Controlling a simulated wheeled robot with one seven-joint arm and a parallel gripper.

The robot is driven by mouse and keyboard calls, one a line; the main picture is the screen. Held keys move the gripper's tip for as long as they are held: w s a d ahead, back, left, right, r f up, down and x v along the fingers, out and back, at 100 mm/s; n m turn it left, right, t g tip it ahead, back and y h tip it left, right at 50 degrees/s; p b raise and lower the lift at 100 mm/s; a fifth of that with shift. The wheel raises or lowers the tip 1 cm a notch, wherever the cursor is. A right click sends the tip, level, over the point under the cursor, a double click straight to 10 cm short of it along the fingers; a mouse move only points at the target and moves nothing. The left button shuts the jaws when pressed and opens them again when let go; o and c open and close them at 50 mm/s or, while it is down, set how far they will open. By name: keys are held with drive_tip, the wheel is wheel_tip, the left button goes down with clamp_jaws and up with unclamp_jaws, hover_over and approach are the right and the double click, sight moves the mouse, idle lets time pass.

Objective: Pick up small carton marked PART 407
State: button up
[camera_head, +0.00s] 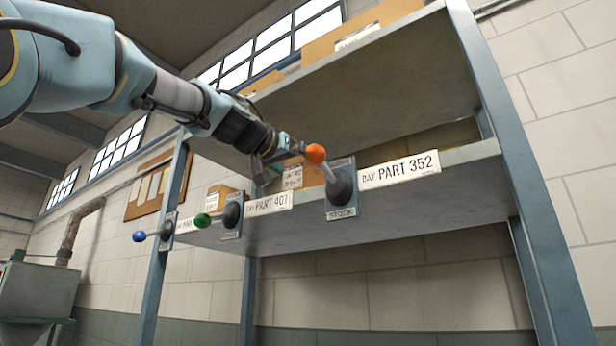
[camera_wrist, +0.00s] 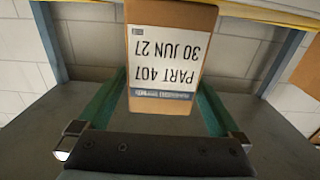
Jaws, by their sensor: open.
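The small carton (camera_wrist: 170,55) is brown with a white label reading PART 407, 30 JUN 27, upside down in the wrist view. It stands on the grey shelf (camera_wrist: 28,112). My gripper (camera_wrist: 160,88) is open, its two green fingers reaching forward on either side of the carton's near end. Whether they touch it cannot be told. In the head view my gripper (camera_head: 264,174) is at the middle shelf, above the BAY PART 407 sign (camera_head: 268,203). A labelled carton (camera_head: 293,178) shows just right of it; its print is too small to read.
Levers with an orange knob (camera_head: 316,153), a green knob (camera_head: 202,220) and a blue knob (camera_head: 139,236) stick out from the shelf front. A BAY PART 352 sign (camera_head: 400,171) is to the right. Another carton (camera_head: 217,198) stands left of my gripper. The upper shelf (camera_head: 370,85) hangs overhead.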

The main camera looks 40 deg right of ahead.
drive_tip(key=shift+p+x, duration=0.3)
drive_tip(key=shift+x, duration=0.75)
clamp_jaws()
drive_tip(key=shift+a+r, duration=0.1)
